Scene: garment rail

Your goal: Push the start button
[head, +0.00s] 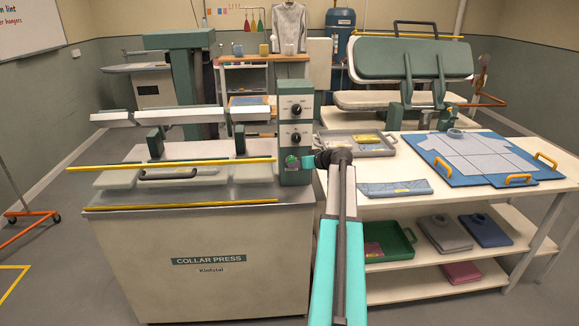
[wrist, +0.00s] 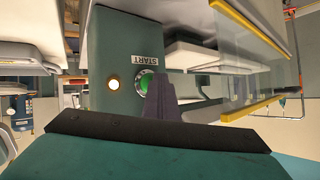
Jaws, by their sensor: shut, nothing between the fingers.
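The green start button (head: 291,163) sits low on the control column (head: 296,105) of the collar press (head: 205,265). In the wrist view the button (wrist: 146,84) shows green beside an upside-down START label (wrist: 146,59). My gripper (head: 322,158) is at the column's right side in the head view, close to the button. Its dark fingers (wrist: 164,96) are shut and empty, and their tips overlap the button's right edge in the wrist view. I cannot tell whether they touch it. A round lit lamp (wrist: 113,84) glows left of the button.
Yellow-edged clear guards (head: 170,163) run along the press front. A white table (head: 450,195) at right holds a grey tray (head: 362,146), folded cloth (head: 395,188) and a blue board (head: 470,180) with a shirt. A larger press (head: 410,60) stands behind.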

